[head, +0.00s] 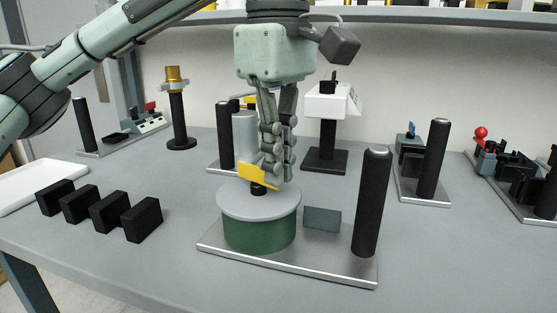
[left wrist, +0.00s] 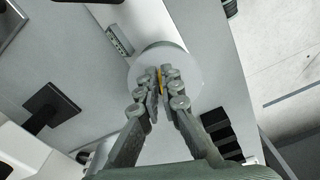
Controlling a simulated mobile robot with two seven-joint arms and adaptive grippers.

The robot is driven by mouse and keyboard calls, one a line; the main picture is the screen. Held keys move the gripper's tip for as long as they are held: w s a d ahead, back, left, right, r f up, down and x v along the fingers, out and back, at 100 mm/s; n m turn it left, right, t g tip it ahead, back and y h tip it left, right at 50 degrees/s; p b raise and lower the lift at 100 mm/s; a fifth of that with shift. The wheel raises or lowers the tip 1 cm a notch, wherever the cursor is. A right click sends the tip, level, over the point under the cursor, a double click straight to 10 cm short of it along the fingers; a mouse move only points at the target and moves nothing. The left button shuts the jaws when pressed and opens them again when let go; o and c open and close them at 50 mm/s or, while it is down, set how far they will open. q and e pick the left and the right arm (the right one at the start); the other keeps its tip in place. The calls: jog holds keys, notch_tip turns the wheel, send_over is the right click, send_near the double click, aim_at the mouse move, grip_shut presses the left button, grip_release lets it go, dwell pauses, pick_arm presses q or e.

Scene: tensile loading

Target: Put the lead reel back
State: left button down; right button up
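The lead reel, which I take to be the green drum (head: 260,232) with a grey disc top, stands upright on a metal base plate (head: 330,269). The disc also shows in the left wrist view (left wrist: 143,62). A black knob and a yellow tab (head: 257,176) stand at the disc's centre. My left gripper (head: 272,178) points down over the disc. In the left wrist view its fingertips (left wrist: 161,82) are close together on both sides of the yellow tab, seemingly closed on it. The fingers partly hide the tab. My right gripper is not in view.
A black post (head: 371,203) and a small grey plate (head: 322,218) stand beside the reel. Several black blocks (head: 108,212) and a white tray (head: 30,189) lie to the left. Other stations with posts stand behind and to the right.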

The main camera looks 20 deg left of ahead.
pick_arm(q)
jog(key=c, duration=1.7)
grip_release()
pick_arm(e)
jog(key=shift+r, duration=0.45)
